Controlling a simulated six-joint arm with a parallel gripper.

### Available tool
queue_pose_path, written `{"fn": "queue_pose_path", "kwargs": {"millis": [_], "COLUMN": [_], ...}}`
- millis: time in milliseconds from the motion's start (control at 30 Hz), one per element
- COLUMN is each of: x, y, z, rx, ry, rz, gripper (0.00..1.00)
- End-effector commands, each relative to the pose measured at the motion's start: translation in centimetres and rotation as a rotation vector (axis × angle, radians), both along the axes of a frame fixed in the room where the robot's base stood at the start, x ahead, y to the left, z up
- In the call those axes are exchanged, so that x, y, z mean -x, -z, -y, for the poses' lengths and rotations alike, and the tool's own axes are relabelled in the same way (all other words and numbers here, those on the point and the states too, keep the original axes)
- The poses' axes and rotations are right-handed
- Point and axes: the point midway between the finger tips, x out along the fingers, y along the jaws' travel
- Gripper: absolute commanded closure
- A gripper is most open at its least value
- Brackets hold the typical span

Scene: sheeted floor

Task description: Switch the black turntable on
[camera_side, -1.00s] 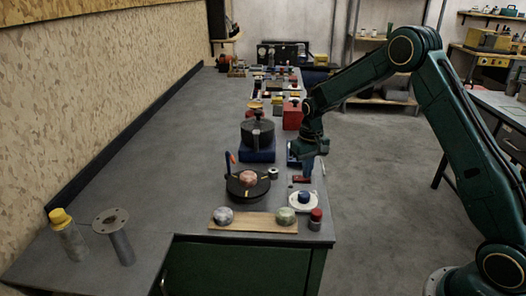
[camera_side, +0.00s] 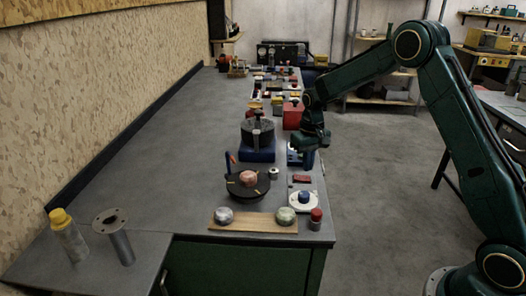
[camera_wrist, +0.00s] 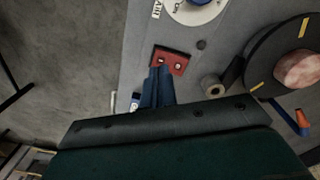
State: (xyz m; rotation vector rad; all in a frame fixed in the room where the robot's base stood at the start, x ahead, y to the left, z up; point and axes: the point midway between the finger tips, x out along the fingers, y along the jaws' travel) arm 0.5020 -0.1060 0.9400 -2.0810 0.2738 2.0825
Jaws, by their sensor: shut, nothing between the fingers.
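The black turntable (camera_side: 237,190) is a round dark disc with yellow marks and a pinkish ball-like lump (camera_side: 249,177) on it. It also shows at the right of the wrist view (camera_wrist: 262,62). A red switch plate (camera_side: 302,179) lies to its right on a grey strip. In the wrist view the plate (camera_wrist: 182,55) has two small pale spots, and I cannot tell the switch's position. My gripper (camera_side: 301,160) is shut and empty, behind the plate in the side view. In the wrist view its blue fingers (camera_wrist: 160,72) overlap the plate's lower edge; contact is unclear.
A white dial with a blue knob (camera_side: 303,197) lies in front of the plate. A small metal cylinder (camera_side: 274,173) stands between plate and turntable. A dark pot (camera_side: 257,132) on a blue base stands behind. A wooden board (camera_side: 254,224) with two balls is in front.

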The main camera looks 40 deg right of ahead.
Motion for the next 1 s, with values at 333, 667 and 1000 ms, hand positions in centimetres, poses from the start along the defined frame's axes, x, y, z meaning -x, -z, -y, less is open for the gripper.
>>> {"fn": "queue_pose_path", "kwargs": {"millis": [333, 667, 1000], "x": [0.0, 0.0, 0.0], "y": [-2.0, -3.8, -4.3], "z": [0.0, 0.0, 0.0], "rx": [0.001, 0.001, 0.0], "ry": [0.0, 0.0, 0.0], "rz": [0.003, 0.002, 0.001], "gripper": [1.0, 1.0, 1.0]}}
